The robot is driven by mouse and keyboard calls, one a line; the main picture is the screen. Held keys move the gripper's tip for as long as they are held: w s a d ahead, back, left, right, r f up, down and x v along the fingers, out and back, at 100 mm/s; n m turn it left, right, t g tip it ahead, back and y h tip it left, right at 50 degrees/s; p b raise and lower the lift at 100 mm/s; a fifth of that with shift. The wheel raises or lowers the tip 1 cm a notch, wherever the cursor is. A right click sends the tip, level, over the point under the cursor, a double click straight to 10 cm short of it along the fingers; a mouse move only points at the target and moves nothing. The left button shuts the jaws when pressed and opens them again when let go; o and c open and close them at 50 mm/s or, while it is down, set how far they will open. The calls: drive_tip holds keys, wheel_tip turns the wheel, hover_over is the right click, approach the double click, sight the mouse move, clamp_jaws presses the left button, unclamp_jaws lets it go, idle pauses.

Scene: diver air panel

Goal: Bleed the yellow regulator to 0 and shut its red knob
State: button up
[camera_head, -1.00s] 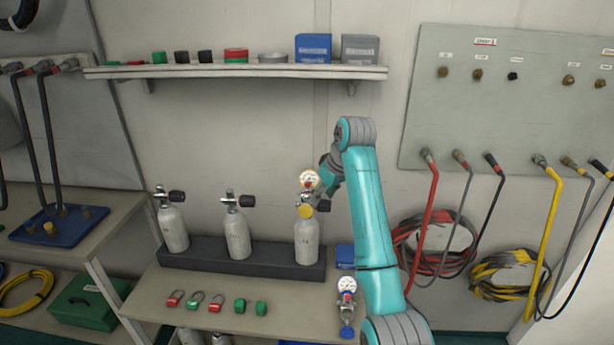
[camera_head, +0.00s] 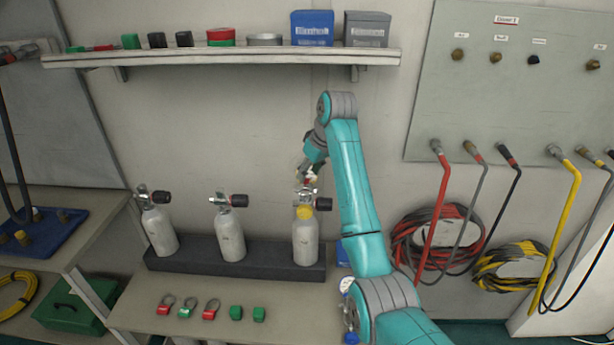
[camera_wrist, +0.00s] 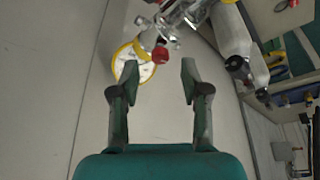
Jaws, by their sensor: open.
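The yellow regulator shows in the wrist view as a yellow-rimmed white gauge (camera_wrist: 128,52) beside metal fittings. Its red knob (camera_wrist: 160,55) lies just beyond the fingertips of my gripper (camera_wrist: 160,72), roughly in line with the gap. My gripper is open, with nothing between its fingers. In the head view, the regulator sits on top of the right-hand grey cylinder (camera_head: 305,243), which has a yellow collar (camera_head: 304,212). My wrist hides most of the gauge there. The gauge reading is too small to tell.
Two more cylinders (camera_head: 229,238) (camera_head: 159,232) with black-knobbed valves stand in the dark rack (camera_head: 190,254). Several red and green tags and caps lie on the bench (camera_head: 150,325). A shelf (camera_head: 230,58) runs above. A hose panel (camera_head: 510,110) is at right. Another regulator is partly hidden behind my arm.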

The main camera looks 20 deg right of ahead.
sight(306, 182)
drive_tip(key=shift+x, duration=1.35)
clamp_jaws()
